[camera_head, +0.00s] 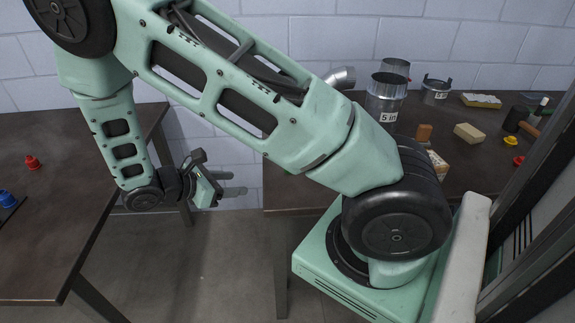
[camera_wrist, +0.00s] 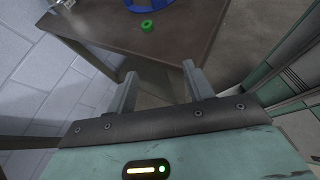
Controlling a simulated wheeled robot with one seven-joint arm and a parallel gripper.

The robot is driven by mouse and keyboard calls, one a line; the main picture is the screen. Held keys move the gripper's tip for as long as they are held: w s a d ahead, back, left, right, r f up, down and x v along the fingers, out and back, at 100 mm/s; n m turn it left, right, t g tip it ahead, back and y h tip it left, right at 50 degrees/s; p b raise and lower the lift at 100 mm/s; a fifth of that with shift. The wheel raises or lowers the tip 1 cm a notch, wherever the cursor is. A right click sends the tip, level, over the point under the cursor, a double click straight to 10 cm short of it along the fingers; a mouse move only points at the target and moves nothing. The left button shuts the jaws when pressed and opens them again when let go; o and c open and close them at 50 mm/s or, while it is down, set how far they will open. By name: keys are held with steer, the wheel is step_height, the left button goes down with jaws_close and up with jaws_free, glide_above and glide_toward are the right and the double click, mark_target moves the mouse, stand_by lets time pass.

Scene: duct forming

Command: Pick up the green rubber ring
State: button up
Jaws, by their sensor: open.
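A small green rubber ring (camera_wrist: 147,26) lies on a brown tabletop (camera_wrist: 185,45), near its edge, in the upper middle of the wrist view. I cannot make it out in the head view. My gripper (camera_wrist: 158,80) is open and empty, with its two fingers apart, pointing toward the table edge. The ring is beyond the fingertips and not between them. In the head view my gripper (camera_head: 238,183) hangs in the gap between the two tables, and my arm covers part of the right table.
A blue ring-shaped thing (camera_wrist: 152,4) is just beyond the green ring. The right table (camera_head: 455,180) holds metal ducts (camera_head: 384,98), a yellow sponge (camera_head: 481,100) and blocks. The left table (camera_head: 60,220) holds a red piece (camera_head: 32,162) and a blue piece (camera_head: 6,198).

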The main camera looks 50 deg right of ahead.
steer(key=w+d+n+h, duration=0.1)
steer(key=d+h, duration=0.1)
steer(key=d, duration=0.1)
steer(key=p, duration=0.3)
glide_toward(282, 175)
steer(key=d, duration=0.2)
steer(key=s+d+r, duration=0.1)
steer(key=d, duration=0.1)
steer(key=p+x, duration=0.2)
steer(key=x, duration=0.3)
steer(key=shift+d+p, duration=0.15)
steer(key=shift+p, duration=0.25)
steer(key=shift+d+f+y, duration=0.15)
steer(key=shift+d+y, duration=0.1)
steer(key=shift+y, duration=0.05)
steer(key=c, duration=1.1)
